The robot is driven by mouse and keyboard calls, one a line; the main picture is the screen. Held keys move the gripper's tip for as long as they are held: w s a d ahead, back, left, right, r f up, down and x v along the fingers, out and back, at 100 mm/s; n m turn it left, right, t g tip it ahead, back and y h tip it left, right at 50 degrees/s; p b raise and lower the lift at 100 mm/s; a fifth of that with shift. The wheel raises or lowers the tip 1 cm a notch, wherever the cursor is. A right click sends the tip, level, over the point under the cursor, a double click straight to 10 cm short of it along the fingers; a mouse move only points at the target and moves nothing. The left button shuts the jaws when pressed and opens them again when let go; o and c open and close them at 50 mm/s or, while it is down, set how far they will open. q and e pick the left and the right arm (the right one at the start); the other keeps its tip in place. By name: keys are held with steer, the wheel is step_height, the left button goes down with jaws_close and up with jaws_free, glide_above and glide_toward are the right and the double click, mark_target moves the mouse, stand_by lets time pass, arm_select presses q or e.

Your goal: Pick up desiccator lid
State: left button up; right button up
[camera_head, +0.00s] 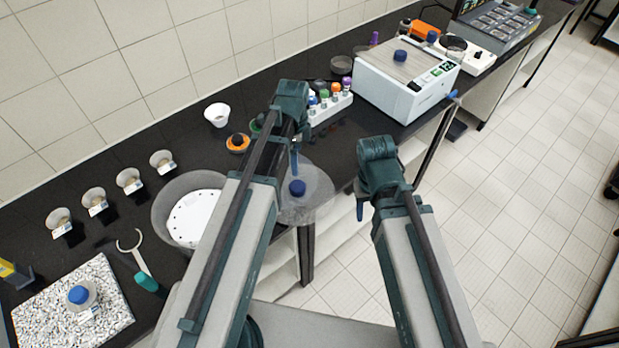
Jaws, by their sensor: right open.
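The desiccator lid (318,190) is a clear, round dome with a blue knob (297,188) on top. It shows at the counter's front edge, between my two arms. My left gripper (294,162) points down just above the knob in the picture; its fingers are seen nearly edge-on, so I cannot tell whether they touch the knob or how far apart they are. My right gripper (360,207) is open and empty, to the right of the lid, out past the counter edge. The desiccator base (163,208), with a white perforated plate, is left of the lid, partly hidden by my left arm.
A speckled mat (45,310) with a blue-capped jar (82,296) lies at lower left. Open floor is at right.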

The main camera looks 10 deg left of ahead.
arm_select(q)
steer(key=b, duration=0.9)
glide_above(297, 186)
steer(key=f, duration=0.8)
steer(key=shift+w+d+f, duration=0.1)
steer(key=shift+w+f, duration=0.1)
step_height(297, 186, down, 6)
steer(key=b, duration=0.5)
steer(key=shift+s+r, duration=0.1)
steer(key=shift+r, duration=0.2)
jaws_close()
